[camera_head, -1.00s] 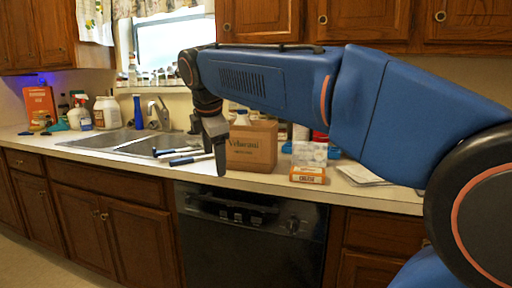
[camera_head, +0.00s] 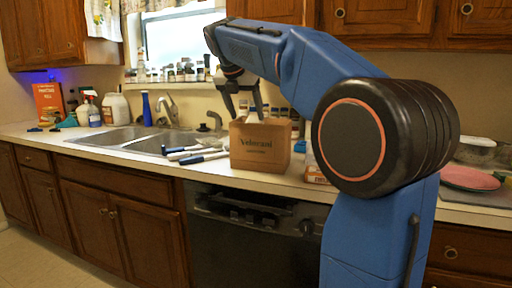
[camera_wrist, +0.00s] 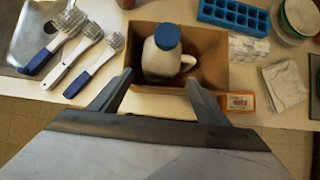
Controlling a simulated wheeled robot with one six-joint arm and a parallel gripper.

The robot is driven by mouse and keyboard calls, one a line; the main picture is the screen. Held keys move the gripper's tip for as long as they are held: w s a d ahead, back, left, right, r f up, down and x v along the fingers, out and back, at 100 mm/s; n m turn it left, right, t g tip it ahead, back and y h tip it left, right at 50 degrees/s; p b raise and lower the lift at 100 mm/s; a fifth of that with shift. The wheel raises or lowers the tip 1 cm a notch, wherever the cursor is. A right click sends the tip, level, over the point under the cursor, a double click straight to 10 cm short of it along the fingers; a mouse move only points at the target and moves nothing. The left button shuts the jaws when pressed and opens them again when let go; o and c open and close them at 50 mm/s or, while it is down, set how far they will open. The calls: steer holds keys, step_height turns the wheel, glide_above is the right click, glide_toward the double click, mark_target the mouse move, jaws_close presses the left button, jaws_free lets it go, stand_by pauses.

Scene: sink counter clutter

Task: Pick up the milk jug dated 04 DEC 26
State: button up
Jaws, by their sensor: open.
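A white jug with a blue cap (camera_wrist: 167,58) stands inside an open cardboard box (camera_wrist: 215,45) in the wrist view, its handle toward the right. No date on it can be read. In the head view the box (camera_head: 260,147) stands on the counter, and its front wall hides most of the jug. My gripper (camera_head: 244,108) is open above the box. In the wrist view its fingers (camera_wrist: 158,82) are apart at the near side of the box, one to each side of the jug, and not closed on it.
Several blue-and-white brushes (camera_wrist: 75,55) lie left of the box beside the sink (camera_head: 130,138). A blue ice tray (camera_wrist: 235,15), an orange-and-white small box (camera_wrist: 238,101) and a folded cloth (camera_wrist: 284,84) lie right. A white jug (camera_head: 115,108) stands far left.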

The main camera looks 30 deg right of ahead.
steer(key=x, duration=1.2)
steer(key=shift+d+f, duration=0.1)
steer(key=shift+f, duration=0.15)
steer(key=shift+r, duration=0.1)
steer(key=c, duration=1.7)
